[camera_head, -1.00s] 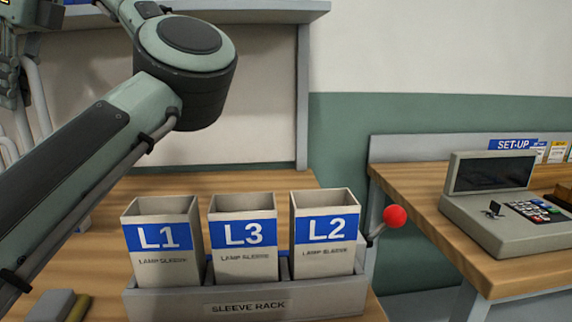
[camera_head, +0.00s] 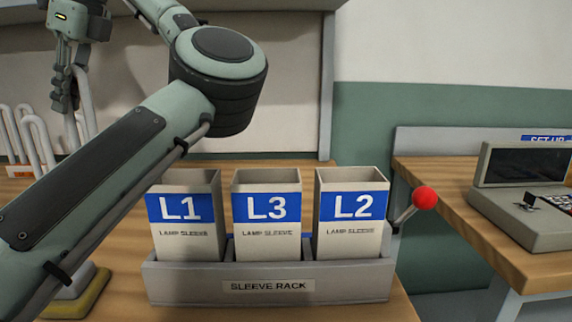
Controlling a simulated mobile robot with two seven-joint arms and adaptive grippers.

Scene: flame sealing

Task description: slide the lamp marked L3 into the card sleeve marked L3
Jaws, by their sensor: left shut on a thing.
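The card sleeve marked L3 (camera_head: 266,245) stands upright and open at the top in the middle slot of the sleeve rack (camera_head: 190,288). My left gripper (camera_head: 64,104) is at the upper left, pointing down, well to the left of the sleeves. It is shut on what looks like a pale bent-tube lamp (camera_head: 86,88), partly hidden behind the fingers and my arm. I cannot read any mark on this lamp. My right gripper is not in view.
Sleeves L1 (camera_head: 182,240) and L2 (camera_head: 350,244) flank L3. Several pale bent tubes (camera_head: 36,142) stand at the far left. A yellow-edged grey object (camera_head: 82,300) lies partly behind my arm. A red ball-ended lever (camera_head: 425,198) sticks out right of the rack.

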